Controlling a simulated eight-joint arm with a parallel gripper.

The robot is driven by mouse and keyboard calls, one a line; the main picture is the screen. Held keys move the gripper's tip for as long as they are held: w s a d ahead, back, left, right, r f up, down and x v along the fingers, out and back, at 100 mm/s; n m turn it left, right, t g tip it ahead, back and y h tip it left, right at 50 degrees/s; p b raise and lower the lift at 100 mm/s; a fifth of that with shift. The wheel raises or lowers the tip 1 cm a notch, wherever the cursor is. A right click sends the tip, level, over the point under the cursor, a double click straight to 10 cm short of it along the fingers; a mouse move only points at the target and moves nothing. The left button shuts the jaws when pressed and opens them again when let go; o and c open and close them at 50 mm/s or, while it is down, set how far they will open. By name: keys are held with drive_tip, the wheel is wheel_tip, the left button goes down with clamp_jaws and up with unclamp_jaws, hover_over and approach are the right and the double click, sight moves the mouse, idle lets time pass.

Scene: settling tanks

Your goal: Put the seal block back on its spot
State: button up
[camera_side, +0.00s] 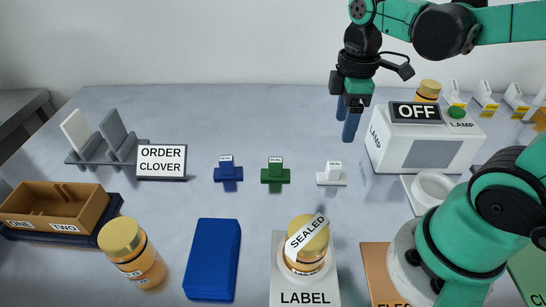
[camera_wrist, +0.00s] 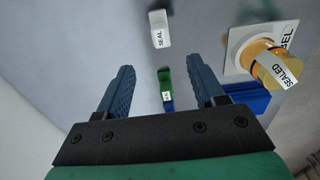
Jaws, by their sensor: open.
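My gripper (camera_side: 346,122) is open and empty, hanging above the table behind the white seal block. The fingers also show in the wrist view (camera_wrist: 163,68), apart, with nothing between them. The white seal block (camera_side: 332,176), labelled SEAL in the wrist view (camera_wrist: 160,32), stands upright on the table, apart from my gripper. A green seal block (camera_side: 275,175) and a blue one (camera_side: 228,174) stand in a row to its left. The wrist view also shows the green block (camera_wrist: 165,78) and the blue block (camera_wrist: 168,106) beyond the fingers. No separate marked spot is clear.
An orange jar (camera_side: 308,238) with a SEALED strip stands on the LABEL plate (camera_side: 305,297). Another jar (camera_side: 125,245), a blue pad (camera_side: 212,258) and a brown tray (camera_side: 55,200) are at front left. The ORDER CLOVER sign (camera_side: 162,162) is behind. The lamp box (camera_side: 425,145) reads OFF.

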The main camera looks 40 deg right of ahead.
drive_tip(key=shift+w+a+r+m+t, duration=0.2)
drive_tip(key=shift+w+a+m+t, duration=0.4)
drive_tip(key=shift+m+t, duration=0.75)
drive_tip(key=shift+w+a+r+m+t, duration=0.2)
drive_tip(key=shift+w+a+m+t, duration=0.25)
drive_tip(key=shift+a+m+t, duration=0.85)
drive_tip(key=shift+w+a+r+m+t, duration=0.15)
drive_tip(key=shift+w+m+t, duration=0.6)
drive_tip(key=shift+m, duration=1.1)
drive_tip(key=shift+s+d, duration=0.1)
drive_tip(key=shift+s, duration=0.15)
